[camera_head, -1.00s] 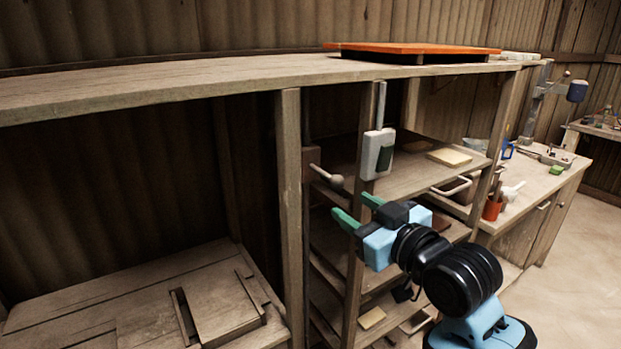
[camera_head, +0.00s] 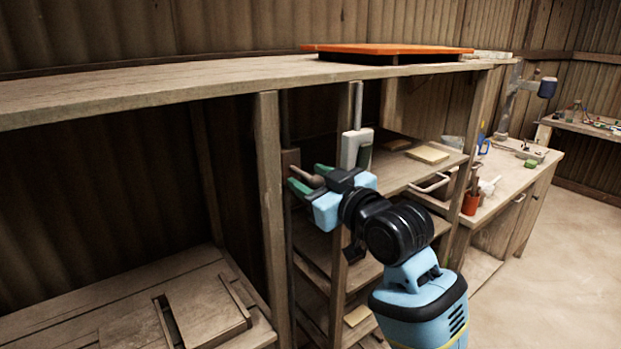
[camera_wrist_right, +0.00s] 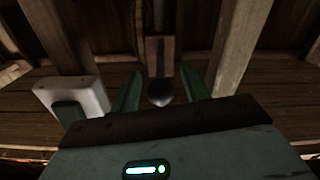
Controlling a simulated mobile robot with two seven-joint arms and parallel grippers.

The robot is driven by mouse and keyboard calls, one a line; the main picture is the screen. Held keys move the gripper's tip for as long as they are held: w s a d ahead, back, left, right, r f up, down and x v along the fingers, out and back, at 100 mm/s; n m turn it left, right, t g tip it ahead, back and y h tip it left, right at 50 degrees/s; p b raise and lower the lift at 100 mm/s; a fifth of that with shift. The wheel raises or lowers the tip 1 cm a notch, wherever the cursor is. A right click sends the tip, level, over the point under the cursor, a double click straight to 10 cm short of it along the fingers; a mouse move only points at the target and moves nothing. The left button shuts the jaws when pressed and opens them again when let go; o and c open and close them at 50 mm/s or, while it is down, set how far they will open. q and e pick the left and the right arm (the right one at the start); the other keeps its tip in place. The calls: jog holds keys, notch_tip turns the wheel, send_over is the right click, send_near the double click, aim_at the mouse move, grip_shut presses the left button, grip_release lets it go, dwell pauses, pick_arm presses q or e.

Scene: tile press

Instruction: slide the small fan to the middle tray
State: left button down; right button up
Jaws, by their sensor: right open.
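No small fan can be made out in either view, and I cannot tell which part is the middle tray. My right gripper (camera_head: 311,178) is open at the shelf unit, its green fingers pointing away from me. A rounded lever knob (camera_wrist_right: 160,93) sits between the two fingers in the wrist view, with a gap on each side. Its brown mounting block (camera_wrist_right: 159,57) is just beyond. In the head view the knob (camera_head: 309,177) is partly hidden by the fingers. My left gripper is out of view.
A white box (camera_head: 356,149) on a post stands close beside the gripper; it also shows in the wrist view (camera_wrist_right: 75,96). Wooden posts (camera_head: 272,200) flank the lever. An orange panel (camera_head: 390,49) lies on the top board. Open floor (camera_head: 560,250) is at right.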

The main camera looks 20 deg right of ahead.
jog(key=shift+w+a, duration=0.1)
jog(key=shift+w, duration=0.25)
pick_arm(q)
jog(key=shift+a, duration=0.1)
pick_arm(e)
jog(key=shift+c, duration=0.4)
grip_shut()
